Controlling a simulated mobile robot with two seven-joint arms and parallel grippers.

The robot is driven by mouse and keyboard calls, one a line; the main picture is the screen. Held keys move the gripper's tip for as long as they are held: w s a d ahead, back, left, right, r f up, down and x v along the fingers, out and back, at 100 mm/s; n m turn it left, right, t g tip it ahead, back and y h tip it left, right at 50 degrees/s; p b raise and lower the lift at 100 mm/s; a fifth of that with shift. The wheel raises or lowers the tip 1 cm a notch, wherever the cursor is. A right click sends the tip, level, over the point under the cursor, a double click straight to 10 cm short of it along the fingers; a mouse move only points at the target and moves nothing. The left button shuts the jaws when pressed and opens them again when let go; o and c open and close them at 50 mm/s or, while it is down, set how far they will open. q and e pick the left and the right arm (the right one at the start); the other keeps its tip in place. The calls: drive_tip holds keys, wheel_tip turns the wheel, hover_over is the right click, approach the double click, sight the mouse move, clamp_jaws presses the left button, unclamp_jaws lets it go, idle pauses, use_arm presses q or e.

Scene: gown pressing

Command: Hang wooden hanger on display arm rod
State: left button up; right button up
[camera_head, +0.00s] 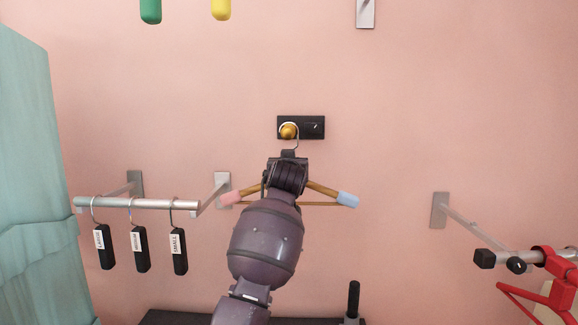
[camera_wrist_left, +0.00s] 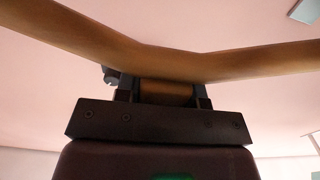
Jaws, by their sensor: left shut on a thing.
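The wooden hanger (camera_head: 322,189) is in the middle of the head view, with a pink left end, a blue right end and a thin metal hook. My left gripper (camera_head: 287,160) is shut on the middle of the hanger, below its hook. The left wrist view also shows the hanger (camera_wrist_left: 235,62) between the fingers (camera_wrist_left: 165,92). The display arm rod (camera_head: 288,131) shows as a gold round end in front of a black wall plate (camera_head: 315,127). The hook's curve appears around the rod's end; I cannot tell whether it touches. My right gripper is not in view.
At left, a silver rail (camera_head: 150,203) holds several black size tags (camera_head: 140,249). A teal cabinet or curtain (camera_head: 35,170) stands far left. At right, another rail (camera_head: 470,227) carries a red hanger (camera_head: 553,290). The pink wall around the rod is clear.

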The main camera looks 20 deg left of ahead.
use_arm(q)
drive_tip(key=shift+f, duration=0.25)
drive_tip(key=o, duration=1.1)
drive_tip(key=shift+b+v, duration=0.3)
drive_tip(key=shift+v, duration=1.25)
